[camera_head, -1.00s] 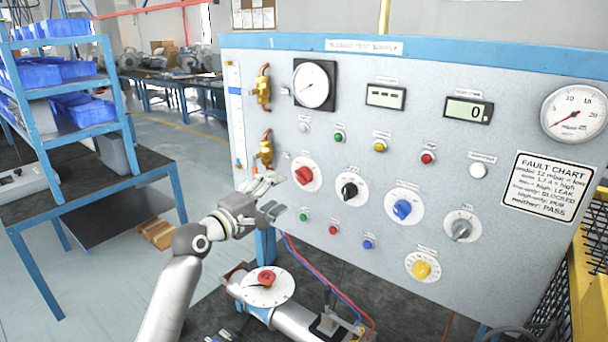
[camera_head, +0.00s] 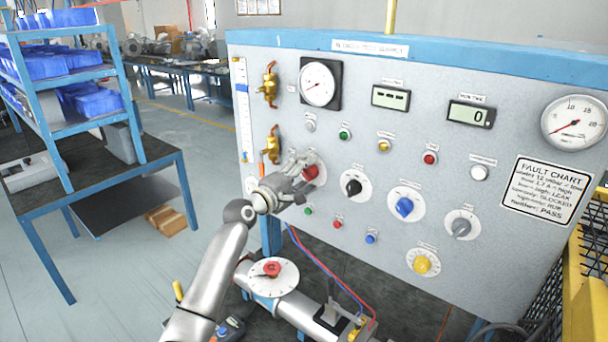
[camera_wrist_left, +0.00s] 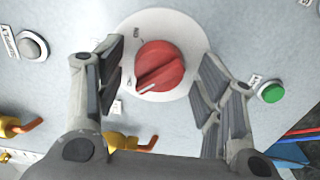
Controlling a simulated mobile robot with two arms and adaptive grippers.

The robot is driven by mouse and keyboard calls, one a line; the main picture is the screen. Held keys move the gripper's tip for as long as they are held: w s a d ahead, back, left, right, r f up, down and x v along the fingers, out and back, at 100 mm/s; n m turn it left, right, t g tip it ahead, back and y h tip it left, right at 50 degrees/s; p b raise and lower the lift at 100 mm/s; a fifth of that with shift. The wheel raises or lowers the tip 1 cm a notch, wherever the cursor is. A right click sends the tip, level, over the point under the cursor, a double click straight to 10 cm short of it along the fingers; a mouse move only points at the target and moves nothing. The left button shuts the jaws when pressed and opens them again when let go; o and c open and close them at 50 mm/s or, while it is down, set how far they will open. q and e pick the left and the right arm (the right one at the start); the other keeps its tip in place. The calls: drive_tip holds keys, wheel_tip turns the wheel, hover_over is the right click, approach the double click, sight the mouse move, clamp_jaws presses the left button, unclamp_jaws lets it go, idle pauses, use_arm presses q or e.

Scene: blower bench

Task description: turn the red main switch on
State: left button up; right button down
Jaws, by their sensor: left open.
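The red main switch (camera_head: 311,172) is a round red knob on a white disc on the grey panel. My left gripper (camera_head: 302,178) is in front of it and hides part of its disc. In the left wrist view the red knob (camera_wrist_left: 160,66) lies between the two open fingers (camera_wrist_left: 165,85), with a gap on each side. Its white pointer mark points to the lower left. I cannot tell whether the fingertips touch the disc. My right gripper is not in view.
A black knob (camera_head: 353,187) and a blue knob (camera_head: 405,206) sit to the right on the panel (camera_head: 380,270). A green button (camera_wrist_left: 271,92) is close beside the fingers. Brass valves (camera_head: 270,84) are at the panel's left.

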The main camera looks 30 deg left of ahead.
use_arm(q)
drive_tip(key=shift+c, duration=0.9)
drive_tip(key=shift+s, duration=0.1)
drive_tip(key=c, duration=0.8)
drive_tip(key=shift+f+m+b, duration=0.15)
drive_tip(key=shift+m+b, duration=1.1)
drive_tip(key=shift+m, duration=0.25)
drive_tip(key=shift+c, duration=0.2)
drive_tip(key=m+b, duration=0.3)
drive_tip(key=m, duration=0.2)
drive_tip(key=m+b, duration=0.2)
drive_tip(key=m, duration=0.3)
drive_tip(key=shift+r+m+b, duration=0.2)
drive_tip(key=shift+m+b, duration=0.25)
drive_tip(key=shift+m, duration=1.95)
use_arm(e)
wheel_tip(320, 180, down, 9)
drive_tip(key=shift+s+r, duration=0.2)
use_arm(q)
drive_tip(key=shift+m, duration=0.3)
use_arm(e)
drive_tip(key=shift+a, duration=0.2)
